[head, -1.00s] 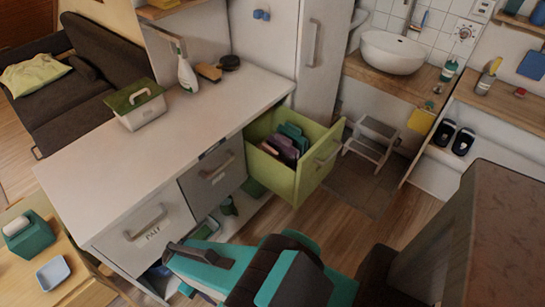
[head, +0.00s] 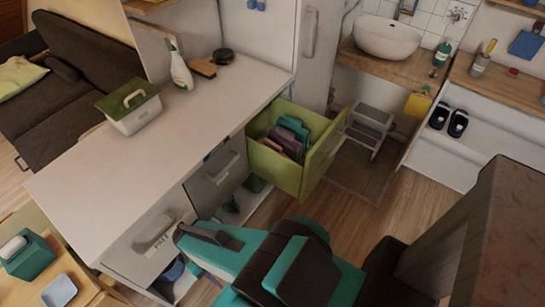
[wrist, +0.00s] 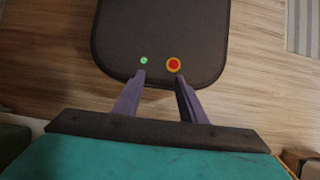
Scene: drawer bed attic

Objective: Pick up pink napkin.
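An open light-green drawer (head: 321,163) juts from the right end of the white counter. Inside stand several folded cloths: pink-mauve ones (head: 284,143) in front and teal ones (head: 293,127) behind. I cannot tell which pink-mauve piece is the napkin. My teal and black arm fills the bottom of the head view, in front of the counter and apart from the drawer. In the wrist view my gripper (wrist: 160,82) has its two purple-grey fingers spread with nothing between them, over my own dark base. No cloth shows in the wrist view.
The white counter (head: 118,187) holds a green-lidded box (head: 131,108), a spray bottle (head: 180,66) and a brush (head: 202,67). A grey step stool (head: 371,122) stands right of the drawer. A brown block-like piece (head: 510,235) stands at lower right. Wooden floor shows between.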

